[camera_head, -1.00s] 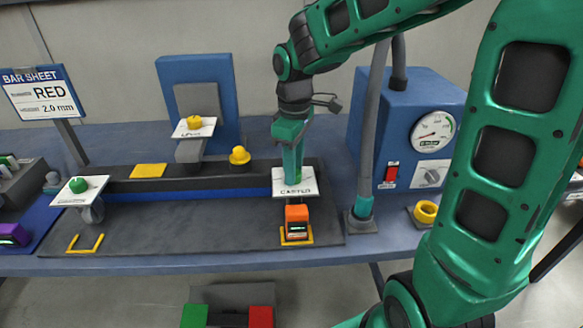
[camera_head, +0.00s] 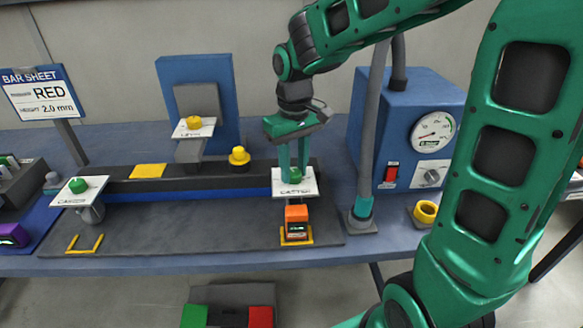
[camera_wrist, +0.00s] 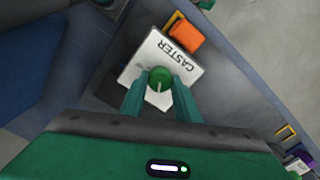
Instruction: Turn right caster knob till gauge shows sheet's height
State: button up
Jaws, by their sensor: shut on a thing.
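The right caster knob (camera_head: 295,176) is green and sits on a white plate marked CASTER (camera_head: 294,190). In the wrist view the knob (camera_wrist: 160,79) shows a pale pointer line. My gripper (camera_head: 293,168) comes down from above and is shut on the knob, one finger on each side. An orange gauge (camera_head: 297,219) stands in a yellow bracket just in front of the plate; its display is too small to read. A second green caster knob (camera_head: 78,185) is on the left.
A yellow knob (camera_head: 194,122) is on a raised plate at the back, with a yellow button (camera_head: 239,156) beside it. A blue box (camera_head: 395,120) with a round dial and a grey post stand close to the right. An empty yellow bracket (camera_head: 86,244) lies front left.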

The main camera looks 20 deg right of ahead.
aim_at(293, 171)
jog(key=shift+w+r, duration=0.1)
jog(key=o, duration=1)
jog(key=shift+o, duration=0.2)
notch_tip(293, 171, up, 11)
jog(key=shift+f, duration=0.2)
jog(key=s+d+f+m, duration=0.4)
jog(key=s+d, duration=0.4)
jog(key=s, duration=0.4)
jog(key=s+d+f+m, duration=0.4)
jog(key=s+d+f, duration=0.2)
jog(key=s+d, duration=0.3)
jog(key=s, duration=0.2)
jog(key=shift+s+d+m, duration=0.2)
jog(key=shift+s+m, duration=0.15)
jog(key=shift+m, duration=0.05)
